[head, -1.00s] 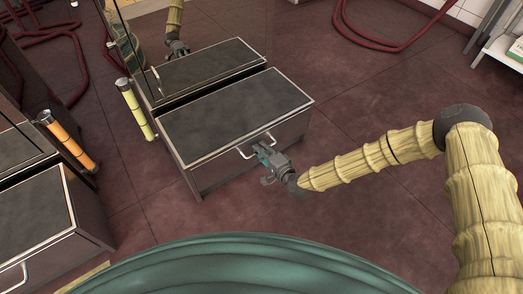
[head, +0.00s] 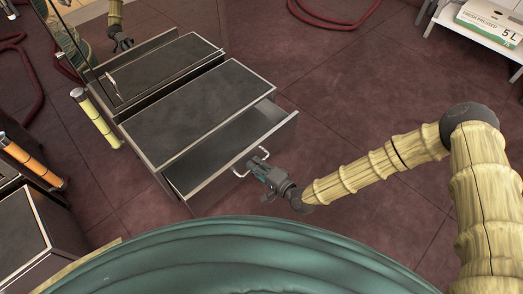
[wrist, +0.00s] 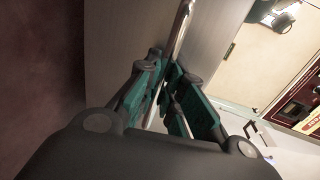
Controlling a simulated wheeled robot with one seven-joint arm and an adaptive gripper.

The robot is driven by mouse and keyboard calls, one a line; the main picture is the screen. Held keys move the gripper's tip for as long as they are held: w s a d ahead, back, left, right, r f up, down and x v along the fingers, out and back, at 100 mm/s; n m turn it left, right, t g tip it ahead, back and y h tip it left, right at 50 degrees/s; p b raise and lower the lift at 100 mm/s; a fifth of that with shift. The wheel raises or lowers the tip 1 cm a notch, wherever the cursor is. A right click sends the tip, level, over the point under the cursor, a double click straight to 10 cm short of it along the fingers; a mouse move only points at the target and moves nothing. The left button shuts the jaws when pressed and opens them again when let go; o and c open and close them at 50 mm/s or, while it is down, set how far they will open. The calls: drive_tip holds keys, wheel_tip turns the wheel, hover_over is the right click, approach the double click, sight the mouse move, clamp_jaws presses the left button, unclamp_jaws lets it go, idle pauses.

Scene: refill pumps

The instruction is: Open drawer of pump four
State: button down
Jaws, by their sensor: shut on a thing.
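The drawer (head: 238,152) of the dark-topped metal pump cabinet (head: 195,115) is pulled out part way, and its inside looks empty. My gripper (head: 258,167) is at the drawer's front, shut on the silver bar handle (head: 240,174). In the wrist view, the teal-padded fingers of my gripper (wrist: 165,88) close around the handle bar (wrist: 180,30), with the pale drawer front behind. No pump number can be read in either view.
A yellow cylinder (head: 95,118) stands left of the cabinet, and an orange one (head: 32,162) is further left beside another cabinet (head: 25,235). A white shelf with a carton (head: 490,20) is at the top right. The floor right of the drawer is clear.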

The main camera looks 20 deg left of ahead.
drive_tip(key=f+p+v, duration=0.1)
drive_tip(key=v, duration=0.7)
drive_tip(key=shift+s+d+f, duration=0.15)
drive_tip(key=shift+d+f, duration=0.1)
drive_tip(key=shift+d, duration=0.3)
drive_tip(key=c, duration=1.5)
unclamp_jaws()
drive_tip(key=shift+c, duration=0.2)
drive_tip(key=shift+s, duration=0.1)
drive_tip(key=v, duration=1.1)
drive_tip(key=shift+s+d, duration=0.25)
drive_tip(key=shift+d, duration=0.05)
drive_tip(key=shift+r, duration=0.1)
